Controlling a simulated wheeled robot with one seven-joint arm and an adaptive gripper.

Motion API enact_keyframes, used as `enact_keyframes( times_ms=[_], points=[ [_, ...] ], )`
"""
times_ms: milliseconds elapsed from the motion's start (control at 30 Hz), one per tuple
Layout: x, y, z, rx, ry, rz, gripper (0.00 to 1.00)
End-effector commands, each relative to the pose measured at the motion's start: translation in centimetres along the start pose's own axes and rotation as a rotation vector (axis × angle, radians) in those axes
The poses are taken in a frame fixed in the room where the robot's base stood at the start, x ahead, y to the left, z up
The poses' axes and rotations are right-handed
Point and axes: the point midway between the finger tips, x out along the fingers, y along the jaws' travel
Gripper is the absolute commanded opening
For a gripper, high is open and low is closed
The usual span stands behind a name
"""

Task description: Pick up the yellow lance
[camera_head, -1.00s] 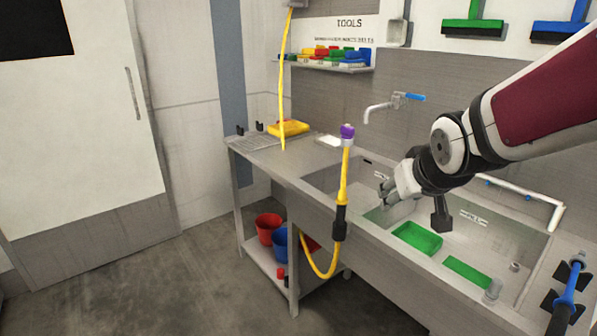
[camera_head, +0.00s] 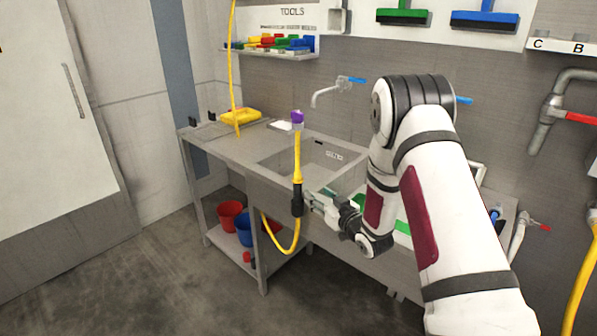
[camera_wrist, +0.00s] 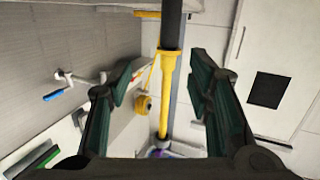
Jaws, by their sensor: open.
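The yellow lance (camera_head: 298,160) stands upright at the sink's front edge, with a purple head (camera_head: 297,117) on top and a black grip (camera_head: 297,199) below. A yellow hose loops down from its lower end. My gripper (camera_head: 310,200) is open beside the black grip, on its right. In the wrist view, the lance (camera_wrist: 166,92) runs between my two spread fingers (camera_wrist: 168,68), with its black part at the top of the picture and the purple head near the bottom. I see gaps on both sides of it. Whether the lance is fully within finger reach is hard to tell.
My arm hides much of the sink bench (camera_head: 228,150) at right. A tap (camera_head: 328,92) is on the wall behind. Red (camera_head: 229,213) and blue buckets (camera_head: 245,229) stand on the lower shelf. The floor in front is clear.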

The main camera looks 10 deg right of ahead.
Motion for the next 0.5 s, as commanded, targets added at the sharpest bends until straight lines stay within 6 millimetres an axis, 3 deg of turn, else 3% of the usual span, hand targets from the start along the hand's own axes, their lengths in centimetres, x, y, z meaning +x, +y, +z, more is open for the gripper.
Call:
enact_keyframes(
  times_ms=[100,267,367,500],
  points=[
    [-0.7,-0.6,2.1,0.026,0.056,-0.029,0.46],
    [-1.1,-1.0,3.1,0.043,0.102,-0.049,0.46],
    [-0.5,-1.2,3.2,0.045,0.111,-0.054,0.46],
    [1.9,-1.3,2.9,0.044,0.112,-0.054,0.46]
  ],
)
